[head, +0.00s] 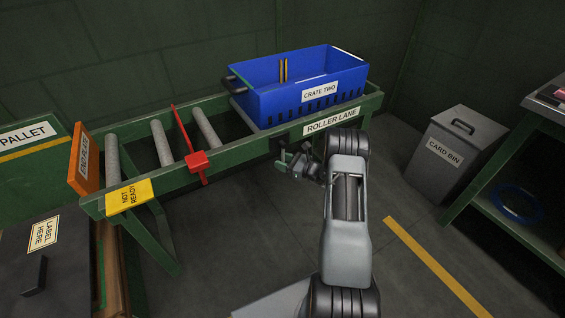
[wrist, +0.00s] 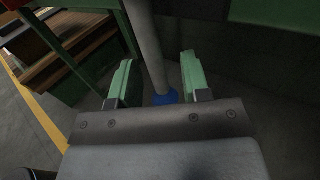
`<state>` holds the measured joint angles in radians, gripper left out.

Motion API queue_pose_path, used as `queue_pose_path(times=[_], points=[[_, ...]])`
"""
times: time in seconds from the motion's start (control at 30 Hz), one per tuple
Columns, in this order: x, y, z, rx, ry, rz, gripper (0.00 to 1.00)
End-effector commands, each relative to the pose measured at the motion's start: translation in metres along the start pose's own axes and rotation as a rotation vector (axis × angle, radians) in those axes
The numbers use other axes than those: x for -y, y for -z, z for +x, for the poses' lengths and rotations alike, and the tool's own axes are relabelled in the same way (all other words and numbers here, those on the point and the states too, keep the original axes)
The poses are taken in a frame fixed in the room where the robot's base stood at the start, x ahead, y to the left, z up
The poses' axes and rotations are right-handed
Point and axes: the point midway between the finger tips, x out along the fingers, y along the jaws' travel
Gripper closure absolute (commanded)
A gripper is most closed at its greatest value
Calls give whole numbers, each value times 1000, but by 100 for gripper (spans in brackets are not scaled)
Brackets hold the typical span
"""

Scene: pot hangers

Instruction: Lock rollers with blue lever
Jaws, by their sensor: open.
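The roller lane (head: 331,121) is a green frame with grey rollers (head: 162,143) showing at its left part. In the wrist view, a pale grey rod with a blue end, the blue lever (wrist: 166,97), hangs between the fingers of my gripper (wrist: 159,78). The fingers stand apart on either side of the rod, and I see no contact. In the head view, my gripper (head: 287,160) is at the lane's front side, below the crate, and the blue lever cannot be made out there.
A blue crate (head: 285,95) marked CRATE TWO sits at the lane's right end. A red bar with a block (head: 197,160) crosses the lane. An orange plate (head: 83,162) stands at its left end. A grey card bin (head: 455,155) is at the right; open floor lies in front.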

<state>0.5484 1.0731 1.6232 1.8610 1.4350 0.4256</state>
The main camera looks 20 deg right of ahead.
Motion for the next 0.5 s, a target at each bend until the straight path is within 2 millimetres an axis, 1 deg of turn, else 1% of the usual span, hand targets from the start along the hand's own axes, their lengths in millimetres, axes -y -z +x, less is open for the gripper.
queue_pose_path(times=[0.1,0.5], points=[[0,0,0,0,0,0,58],[0,0,0,0,0,0,96]])
